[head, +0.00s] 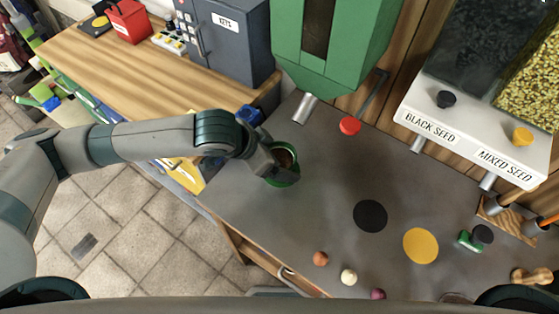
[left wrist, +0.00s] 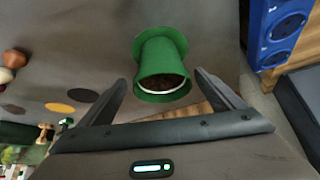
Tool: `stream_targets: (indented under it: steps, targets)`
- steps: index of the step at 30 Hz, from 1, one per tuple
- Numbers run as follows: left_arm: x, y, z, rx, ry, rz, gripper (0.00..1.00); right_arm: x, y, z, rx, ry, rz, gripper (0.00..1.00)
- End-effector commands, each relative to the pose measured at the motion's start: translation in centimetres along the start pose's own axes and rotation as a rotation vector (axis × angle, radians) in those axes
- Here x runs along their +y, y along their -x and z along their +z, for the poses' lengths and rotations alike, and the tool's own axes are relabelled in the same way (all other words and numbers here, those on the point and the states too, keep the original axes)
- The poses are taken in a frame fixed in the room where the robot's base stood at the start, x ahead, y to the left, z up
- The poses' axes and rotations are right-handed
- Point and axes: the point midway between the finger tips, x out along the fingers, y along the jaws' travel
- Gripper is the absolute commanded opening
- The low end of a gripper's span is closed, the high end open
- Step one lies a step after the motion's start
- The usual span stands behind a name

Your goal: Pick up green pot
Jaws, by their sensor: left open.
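The green pot (head: 287,158) stands on the grey bench top near its left side, with dark brown contents and a pale inner rim. In the left wrist view the pot (left wrist: 160,65) has a wide green base or saucer and lies ahead of the fingers. My left gripper (head: 267,166) is at the left side of the pot in the head view. In the left wrist view its two fingers (left wrist: 160,92) are spread apart, with the pot between and beyond their tips. Whether a finger touches the pot cannot be told. My right gripper is not in view.
A green dispenser (head: 340,50) with a red-knobbed lever (head: 350,125) stands behind the pot. Black (head: 370,216) and yellow (head: 421,245) discs lie on the grey bench (head: 315,205). Several small balls lie near its front edge. Seed dispensers (head: 470,140) stand right.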

Motion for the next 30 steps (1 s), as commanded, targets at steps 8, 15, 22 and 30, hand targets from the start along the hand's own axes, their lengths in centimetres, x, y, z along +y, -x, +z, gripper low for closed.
stream_targets:
  steps: [8, 15, 22, 30]
  targets:
    - [-0.3, -2.4, -0.3, -0.002, 0.000, 0.001, 0.88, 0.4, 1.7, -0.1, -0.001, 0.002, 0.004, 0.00]
    - [-0.3, -4.8, -0.2, 0.000, -0.001, 0.000, 0.88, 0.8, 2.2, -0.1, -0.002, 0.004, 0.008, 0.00]
    - [-0.3, -5.0, -0.2, 0.000, -0.001, 0.001, 0.88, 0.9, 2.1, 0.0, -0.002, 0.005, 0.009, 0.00]
    - [-0.3, -4.9, -0.2, 0.000, -0.001, 0.000, 0.88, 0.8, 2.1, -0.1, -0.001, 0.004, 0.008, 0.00]
